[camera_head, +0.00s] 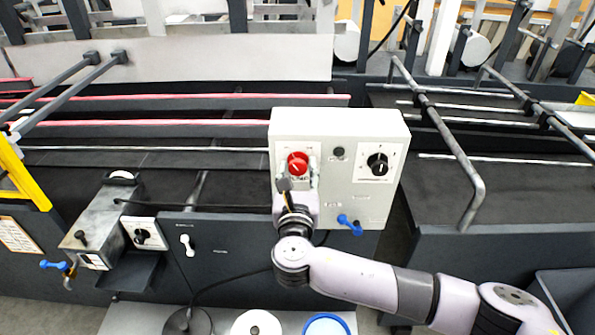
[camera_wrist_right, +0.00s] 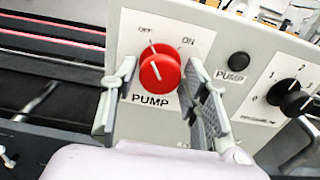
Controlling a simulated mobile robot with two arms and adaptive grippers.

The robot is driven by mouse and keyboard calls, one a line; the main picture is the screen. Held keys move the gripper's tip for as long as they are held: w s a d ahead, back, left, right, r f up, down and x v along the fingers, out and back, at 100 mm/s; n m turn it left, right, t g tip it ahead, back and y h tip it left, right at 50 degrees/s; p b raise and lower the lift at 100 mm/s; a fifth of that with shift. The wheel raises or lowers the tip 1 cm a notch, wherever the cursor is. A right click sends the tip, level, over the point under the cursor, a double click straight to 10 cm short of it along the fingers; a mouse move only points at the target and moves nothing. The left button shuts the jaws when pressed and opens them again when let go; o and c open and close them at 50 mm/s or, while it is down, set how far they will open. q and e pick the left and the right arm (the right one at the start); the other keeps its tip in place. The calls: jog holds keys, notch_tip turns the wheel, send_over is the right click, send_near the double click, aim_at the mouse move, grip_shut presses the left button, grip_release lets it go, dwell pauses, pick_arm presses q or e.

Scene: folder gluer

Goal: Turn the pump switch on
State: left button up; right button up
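The pump switch is a round red knob (camera_head: 298,162) on the upper left of a pale control box (camera_head: 345,120). In the right wrist view the red knob (camera_wrist_right: 160,70) has OFF and ON printed above it and PUMP below. Its white mark points up and slightly left, toward OFF. My right gripper (camera_head: 299,179) is in front of the box at the knob. In the wrist view its fingers stand open on either side of the knob, with a gap visible at each side. My left gripper is not in view.
A black dial (camera_head: 377,164) and a small black button (camera_head: 338,153) are to the right of the knob. A blue-handled valve (camera_head: 349,224) is below them on the box. Dark machine beds and metal rods lie behind and to the sides.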

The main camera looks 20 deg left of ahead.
jog(key=c, duration=0.8)
jog(key=shift+f, duration=0.1)
jog(key=shift+f+m+b, duration=0.15)
jog(key=shift+m+b, duration=0.9)
jog(key=shift+m, duration=0.25)
jog(key=m+b, duration=0.2)
jog(key=m, duration=0.1)
jog(key=shift+m, duration=0.3)
jog(key=m+b, duration=0.2)
jog(key=m, duration=0.2)
jog(key=shift+b, duration=0.3)
jog(key=shift+m+b, duration=0.65)
jog(key=shift+m, duration=1.25)
